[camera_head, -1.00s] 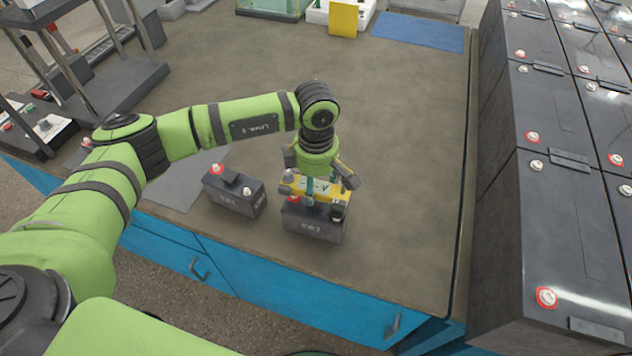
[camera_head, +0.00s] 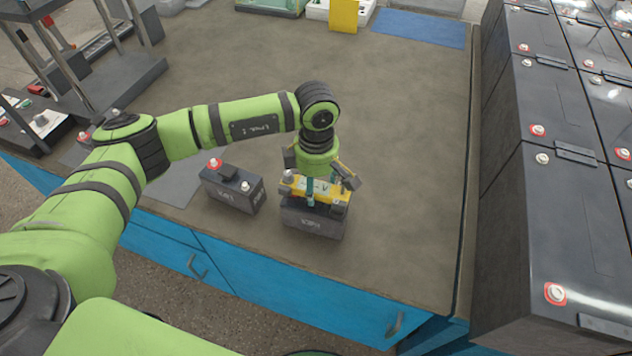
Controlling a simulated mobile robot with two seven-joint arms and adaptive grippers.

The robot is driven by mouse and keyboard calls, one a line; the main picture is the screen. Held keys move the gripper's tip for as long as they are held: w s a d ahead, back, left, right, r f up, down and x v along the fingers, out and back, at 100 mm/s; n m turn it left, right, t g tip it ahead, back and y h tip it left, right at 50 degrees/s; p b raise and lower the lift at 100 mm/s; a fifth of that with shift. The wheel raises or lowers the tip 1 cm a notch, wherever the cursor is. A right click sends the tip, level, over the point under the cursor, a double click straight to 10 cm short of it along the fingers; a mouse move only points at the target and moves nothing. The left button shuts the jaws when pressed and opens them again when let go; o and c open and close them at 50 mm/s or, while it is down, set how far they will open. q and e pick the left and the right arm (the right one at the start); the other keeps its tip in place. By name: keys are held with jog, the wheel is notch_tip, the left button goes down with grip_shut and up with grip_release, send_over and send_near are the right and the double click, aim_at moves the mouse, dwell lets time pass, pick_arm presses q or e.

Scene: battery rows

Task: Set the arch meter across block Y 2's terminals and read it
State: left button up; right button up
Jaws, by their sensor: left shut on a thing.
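A yellow arch meter (camera_head: 327,196) is in my left gripper (camera_head: 313,192), which is shut on it from above. The meter spans the top of a dark battery block (camera_head: 314,222) near the bench's front edge. Its ends sit over the block's two terminal spots and hide them, so I cannot tell whether both contacts touch. The block's white label is too small to read surely. The meter's reading is not legible. My right gripper is not in view.
The brown bench top (camera_head: 400,150) is clear behind and right of the blocks. Tall rows of dark batteries (camera_head: 570,230) stand along the right. A grey rack stands left.

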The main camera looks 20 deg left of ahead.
aim_at(316, 183)
pick_arm(q)
jog(key=o, duration=1.5)
notch_tip(316, 183, up, 12)
jog(key=shift+s, duration=0.1)
